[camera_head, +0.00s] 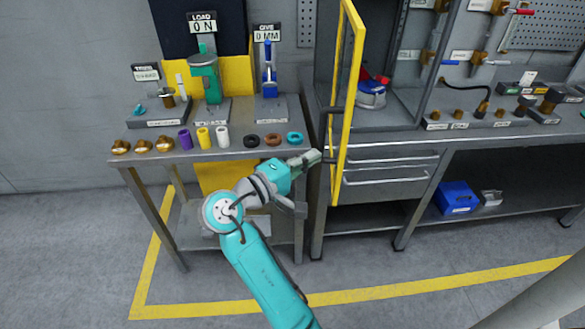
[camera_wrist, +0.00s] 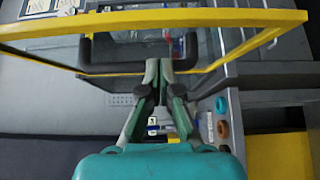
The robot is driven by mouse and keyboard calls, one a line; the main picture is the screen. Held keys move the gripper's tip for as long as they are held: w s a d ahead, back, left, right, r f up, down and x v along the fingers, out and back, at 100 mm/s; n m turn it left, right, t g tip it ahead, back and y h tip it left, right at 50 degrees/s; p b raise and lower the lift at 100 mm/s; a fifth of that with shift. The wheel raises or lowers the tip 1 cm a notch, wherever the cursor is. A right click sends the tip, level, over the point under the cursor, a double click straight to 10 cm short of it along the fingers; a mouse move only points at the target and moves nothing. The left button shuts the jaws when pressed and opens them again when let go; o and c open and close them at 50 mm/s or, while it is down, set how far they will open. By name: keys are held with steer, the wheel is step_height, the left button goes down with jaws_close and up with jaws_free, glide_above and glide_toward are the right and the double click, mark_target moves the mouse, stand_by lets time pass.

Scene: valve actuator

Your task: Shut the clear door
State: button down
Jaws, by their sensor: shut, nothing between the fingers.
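The clear door (camera_head: 346,110) has a yellow frame and stands open, swung out from the cabinet and seen nearly edge-on. Its dark handle (camera_head: 331,130) is on the left side of the door in the head view. My gripper (camera_head: 318,157) is shut and empty, just left of the door near the handle's lower end. In the wrist view, the yellow frame (camera_wrist: 150,19) crosses the top. The shut fingertips (camera_wrist: 160,66) overlap the dark handle bar (camera_wrist: 110,72) there. I cannot tell whether they touch it.
The grey cabinet (camera_head: 402,122) behind the door holds a blue and red device (camera_head: 371,92). To the left, a table (camera_head: 215,150) carries test stands, coloured sleeves and rings. Drawers (camera_head: 385,182) lie below the cabinet. The floor in front is clear.

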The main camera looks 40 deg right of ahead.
mark_target(340, 153)
steer(key=shift+s+d, duration=1.4)
steer(key=shift+d, duration=0.15)
steer(key=shift+d, duration=0.1)
